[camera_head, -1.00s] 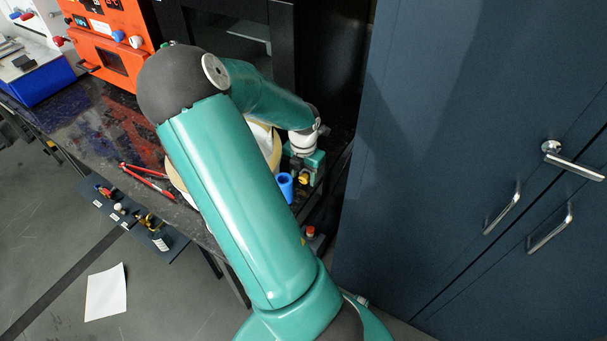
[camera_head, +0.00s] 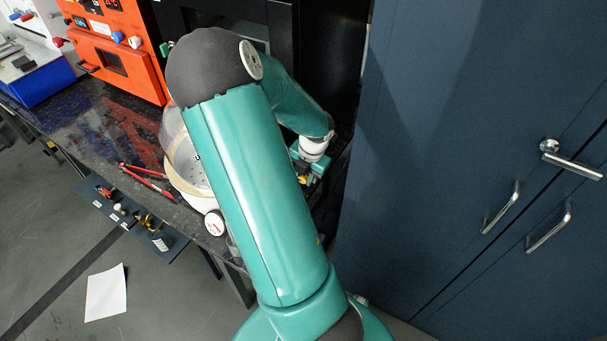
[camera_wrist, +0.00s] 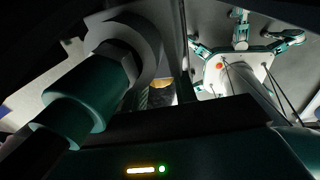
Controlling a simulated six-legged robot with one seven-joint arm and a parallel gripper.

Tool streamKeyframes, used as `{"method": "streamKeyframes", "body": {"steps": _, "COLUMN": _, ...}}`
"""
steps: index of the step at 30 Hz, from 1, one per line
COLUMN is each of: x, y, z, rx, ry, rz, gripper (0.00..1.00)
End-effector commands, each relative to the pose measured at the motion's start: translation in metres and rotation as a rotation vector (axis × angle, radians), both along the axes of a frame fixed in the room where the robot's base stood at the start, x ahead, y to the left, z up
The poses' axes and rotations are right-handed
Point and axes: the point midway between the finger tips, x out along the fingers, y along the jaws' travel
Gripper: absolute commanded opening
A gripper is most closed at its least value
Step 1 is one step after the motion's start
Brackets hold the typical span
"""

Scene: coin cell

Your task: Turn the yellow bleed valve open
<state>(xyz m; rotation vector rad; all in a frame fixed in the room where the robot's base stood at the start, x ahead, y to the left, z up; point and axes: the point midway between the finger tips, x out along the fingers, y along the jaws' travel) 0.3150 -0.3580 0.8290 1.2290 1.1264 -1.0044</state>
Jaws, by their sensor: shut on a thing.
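The yellow bleed valve shows as a small yellow patch (camera_head: 303,180) in the head view, right at my gripper and mostly hidden by my arm. In the wrist view a yellow piece (camera_wrist: 161,84) shows between dark parts of my gripper. My gripper (camera_head: 306,175) points down beside the dark cabinet, low at the bench's right end, and is shut on the yellow valve. The valve's handle angle cannot be made out. A clear dome with a cream rim (camera_head: 190,182) stands left of my arm, with a round white gauge (camera_head: 214,223) at its front.
Red-handled tongs (camera_head: 148,178) lie on the dark bench. An orange unit (camera_head: 122,62) and a blue bin (camera_head: 36,82) stand at the back left. A tall blue cabinet (camera_head: 440,150) closes off the right side. Paper (camera_head: 105,293) lies on the floor.

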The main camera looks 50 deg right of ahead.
Motion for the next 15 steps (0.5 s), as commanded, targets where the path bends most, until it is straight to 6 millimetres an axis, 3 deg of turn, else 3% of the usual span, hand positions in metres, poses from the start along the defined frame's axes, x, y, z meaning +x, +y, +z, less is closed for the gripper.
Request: {"method": "streamKeyframes", "body": {"steps": 15, "x": -0.0045, "y": 0.0009, "z": -0.002, "rx": 0.02, "ry": -0.216, "rz": -0.001, "gripper": 0.05}}
